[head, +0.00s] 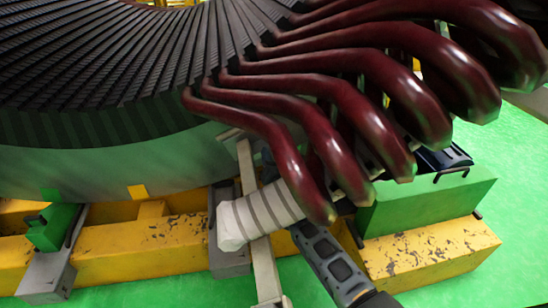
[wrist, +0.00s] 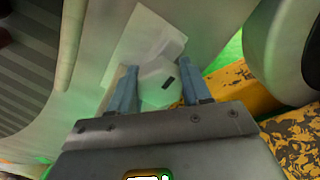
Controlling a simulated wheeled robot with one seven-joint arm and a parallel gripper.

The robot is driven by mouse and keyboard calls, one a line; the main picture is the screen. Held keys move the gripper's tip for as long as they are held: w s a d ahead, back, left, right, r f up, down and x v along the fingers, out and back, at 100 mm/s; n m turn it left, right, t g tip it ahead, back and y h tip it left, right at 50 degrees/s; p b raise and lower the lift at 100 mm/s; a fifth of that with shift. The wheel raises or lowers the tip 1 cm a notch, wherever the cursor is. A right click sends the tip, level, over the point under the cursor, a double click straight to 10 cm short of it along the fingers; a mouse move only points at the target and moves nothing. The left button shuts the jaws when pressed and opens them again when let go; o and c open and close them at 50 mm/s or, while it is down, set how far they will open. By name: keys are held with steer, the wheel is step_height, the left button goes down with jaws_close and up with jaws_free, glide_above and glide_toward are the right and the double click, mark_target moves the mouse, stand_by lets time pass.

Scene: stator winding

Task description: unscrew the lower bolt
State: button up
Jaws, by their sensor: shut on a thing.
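In the wrist view, my gripper (wrist: 158,68) has its two blue fingers on either side of a pale, rounded bolt head (wrist: 158,90) with a small dark slot-like mark. The jaws are shut on it. A pale flat plate (wrist: 138,45) lies behind the bolt head. The bolt's shank is hidden, and I cannot tell from these views whether this is the lower of two bolts. In the head view the fingertips and the bolt cannot be made out behind the dark red winding bars (head: 340,105).
The large stator (head: 110,50) with dark slots fills the upper left. A pale ribbed cylinder (head: 262,215) and an upright beige bar (head: 262,265) stand close below the winding ends. Worn yellow beams (head: 135,255) and a green block (head: 425,200) are below. Green floor is free at right.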

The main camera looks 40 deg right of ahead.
steer(key=shift+s+d+r, duration=0.1)
steer(key=shift+d+r, duration=0.05)
steer(key=shift+d, duration=0.1)
steer(key=o, duration=1.1)
steer(key=shift+a, duration=0.1)
steer(key=shift+c, duration=0.2)
steer(key=p+v, duration=0.1)
steer(key=v, duration=0.6)
steer(key=shift+s+a, duration=0.25)
steer(key=shift+s, duration=0.05)
